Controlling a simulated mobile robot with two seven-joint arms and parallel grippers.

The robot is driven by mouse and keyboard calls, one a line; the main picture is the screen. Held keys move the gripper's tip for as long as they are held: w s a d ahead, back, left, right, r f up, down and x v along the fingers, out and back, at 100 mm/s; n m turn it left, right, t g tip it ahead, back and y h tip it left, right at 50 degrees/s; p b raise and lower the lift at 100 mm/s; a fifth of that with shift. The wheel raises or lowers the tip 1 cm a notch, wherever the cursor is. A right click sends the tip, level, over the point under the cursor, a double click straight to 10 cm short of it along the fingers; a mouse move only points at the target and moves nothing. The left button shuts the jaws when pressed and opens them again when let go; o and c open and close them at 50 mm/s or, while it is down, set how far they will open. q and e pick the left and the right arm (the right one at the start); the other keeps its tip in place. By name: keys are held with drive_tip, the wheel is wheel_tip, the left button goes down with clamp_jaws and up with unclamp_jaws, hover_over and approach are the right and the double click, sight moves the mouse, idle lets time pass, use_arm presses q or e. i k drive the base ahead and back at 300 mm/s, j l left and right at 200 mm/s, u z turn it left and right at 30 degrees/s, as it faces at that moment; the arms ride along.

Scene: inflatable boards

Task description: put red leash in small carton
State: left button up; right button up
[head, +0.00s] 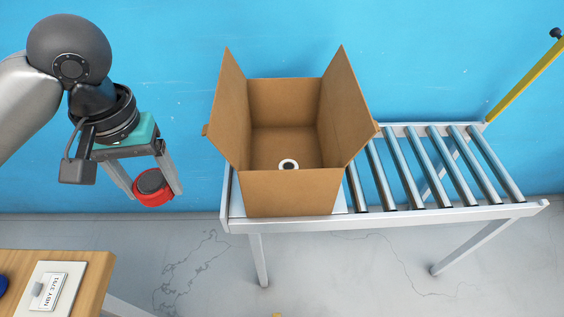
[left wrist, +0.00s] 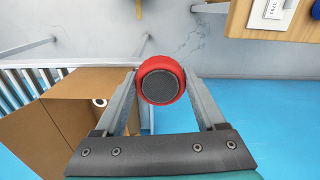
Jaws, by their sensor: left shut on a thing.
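My left gripper (head: 147,189) is shut on the red leash (head: 139,197), a round red coil with a dark grey disc on its face. It holds the leash in the air, left of the small carton (head: 290,192) and apart from it. The left wrist view also shows the leash (left wrist: 150,70) between the two fingertips. The carton is brown cardboard with its flaps open, standing on the left end of a roller conveyor. A white ring-shaped thing with a dark centre (head: 288,165) lies inside it. My right gripper is in neither view.
The roller conveyor (head: 440,165) extends right of the carton, with bare rollers. A wooden table (head: 98,262) at lower left holds a pale plate with a label (head: 50,289) and a blue thing (head: 2,285). A blue wall stands behind. A yellow bar (head: 525,80) slants at upper right.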

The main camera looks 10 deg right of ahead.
sight(294, 145)
drive_tip(key=i+l+z, duration=0.45)
drive_tip(key=i+z, duration=0.2)
drive_tip(key=i, duration=0.15)
drive_tip(key=i+l, duration=0.1)
drive_tip(key=i, duration=0.2)
